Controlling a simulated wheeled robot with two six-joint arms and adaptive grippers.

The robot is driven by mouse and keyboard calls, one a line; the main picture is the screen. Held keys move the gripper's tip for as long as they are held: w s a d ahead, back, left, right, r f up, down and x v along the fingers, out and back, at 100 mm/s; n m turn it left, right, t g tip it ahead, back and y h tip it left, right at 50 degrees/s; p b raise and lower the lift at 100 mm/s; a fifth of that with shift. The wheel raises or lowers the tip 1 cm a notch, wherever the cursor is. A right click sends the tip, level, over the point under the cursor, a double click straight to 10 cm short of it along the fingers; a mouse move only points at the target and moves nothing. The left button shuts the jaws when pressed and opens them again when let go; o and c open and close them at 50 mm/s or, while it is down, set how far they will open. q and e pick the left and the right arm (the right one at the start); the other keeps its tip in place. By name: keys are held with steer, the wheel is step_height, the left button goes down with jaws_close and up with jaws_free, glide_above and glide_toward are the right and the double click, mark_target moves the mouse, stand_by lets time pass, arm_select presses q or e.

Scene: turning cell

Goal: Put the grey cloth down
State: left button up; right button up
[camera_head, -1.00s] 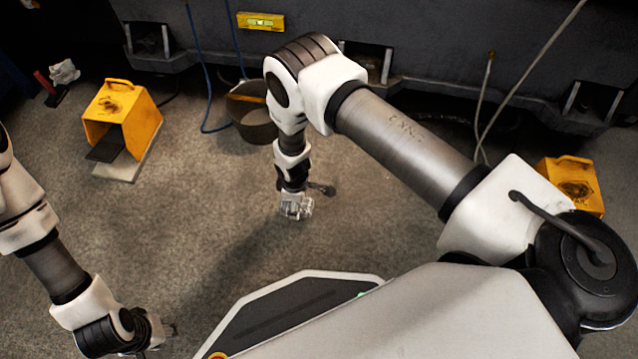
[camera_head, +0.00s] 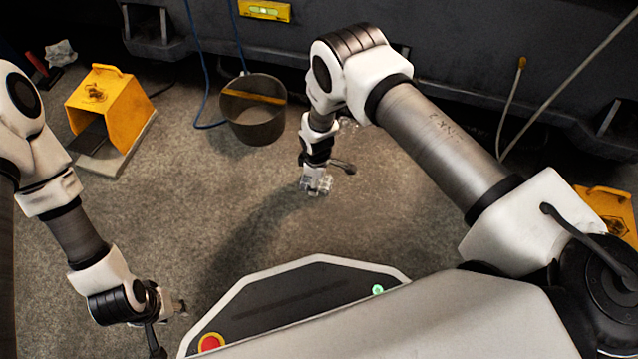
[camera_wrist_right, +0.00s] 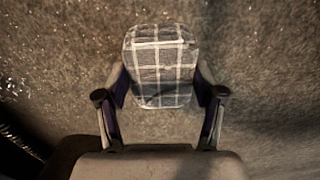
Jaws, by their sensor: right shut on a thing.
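The grey cloth (camera_wrist_right: 160,66) is a checked grey pad with pale lines. In the right wrist view it sits between the two fingers of my right gripper (camera_wrist_right: 160,98), which is shut on it. Speckled floor (camera_wrist_right: 260,70) shows around it; I cannot tell how high it hangs. In the head view my right gripper (camera_head: 317,183) points down over the floor, and a small pale patch shows at its tip. My left gripper (camera_head: 180,306) is at the lower left, small and partly hidden by its wrist, with its jaws unclear.
A round dark bin (camera_head: 253,112) with a yellow bar stands beyond my right gripper. A yellow box (camera_head: 110,108) stands at the left, another yellow thing (camera_head: 607,212) at the right edge. A dark machine wall (camera_head: 450,60) closes the back. Floor between is clear.

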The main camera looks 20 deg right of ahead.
steer(key=shift+r, duration=0.1)
steer(key=shift+f, duration=0.25)
steer(key=o, duration=1)
steer(key=shift+r, duration=0.1)
